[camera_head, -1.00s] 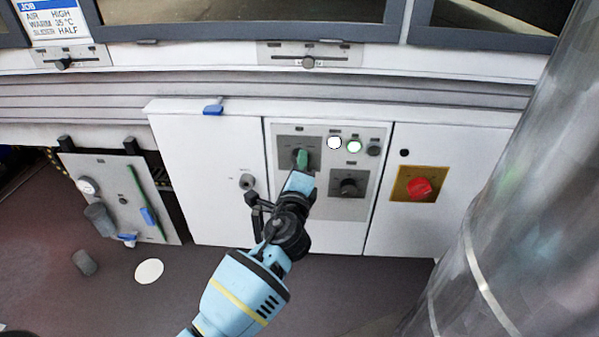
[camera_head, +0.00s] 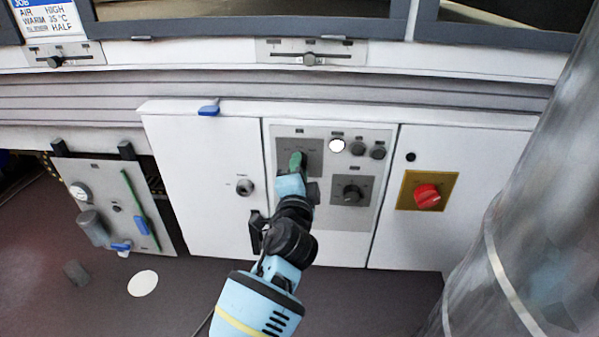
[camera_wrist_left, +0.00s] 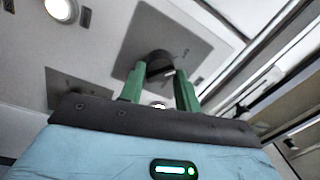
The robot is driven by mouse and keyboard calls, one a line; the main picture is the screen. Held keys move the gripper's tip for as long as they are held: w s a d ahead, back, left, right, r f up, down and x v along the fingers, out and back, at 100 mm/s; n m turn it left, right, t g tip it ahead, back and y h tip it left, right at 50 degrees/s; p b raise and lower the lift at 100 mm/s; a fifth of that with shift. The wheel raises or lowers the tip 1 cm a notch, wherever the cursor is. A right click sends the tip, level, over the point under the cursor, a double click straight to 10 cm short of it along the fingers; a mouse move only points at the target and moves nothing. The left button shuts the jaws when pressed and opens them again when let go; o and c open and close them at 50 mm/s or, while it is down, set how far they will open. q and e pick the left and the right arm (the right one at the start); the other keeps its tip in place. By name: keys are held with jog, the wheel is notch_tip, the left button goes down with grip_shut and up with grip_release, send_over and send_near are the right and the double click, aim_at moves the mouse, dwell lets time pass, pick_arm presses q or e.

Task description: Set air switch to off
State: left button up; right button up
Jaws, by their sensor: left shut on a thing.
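The switch that my left gripper (camera_head: 298,162) is on sits on the upper left grey plate (camera_head: 313,146) of the control panel; its label is too small to read. In the left wrist view, its dark round knob (camera_wrist_left: 160,66) with a pale mark lies between my two green fingers, which are shut on it. In the head view, fingers and wrist hide most of the knob. My right gripper is not in view.
Beside the switch are a lit white lamp (camera_head: 337,145), an unlit lamp (camera_head: 357,148) and a second dark knob (camera_head: 352,193). A red knob on a yellow plate (camera_head: 427,197) is at right. A job card (camera_head: 47,20) reads AIR HIGH. A metal column (camera_head: 515,215) stands at right.

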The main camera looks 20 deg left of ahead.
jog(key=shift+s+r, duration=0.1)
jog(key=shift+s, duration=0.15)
pick_arm(q)
jog(key=o, duration=1)
jog(key=shift+c, duration=0.2)
jog(key=p+v, duration=0.1)
jog(key=v, duration=0.6)
jog(key=shift+s, duration=0.4)
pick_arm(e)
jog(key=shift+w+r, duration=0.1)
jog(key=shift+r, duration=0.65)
pick_arm(q)
jog(key=shift+d, duration=0.1)
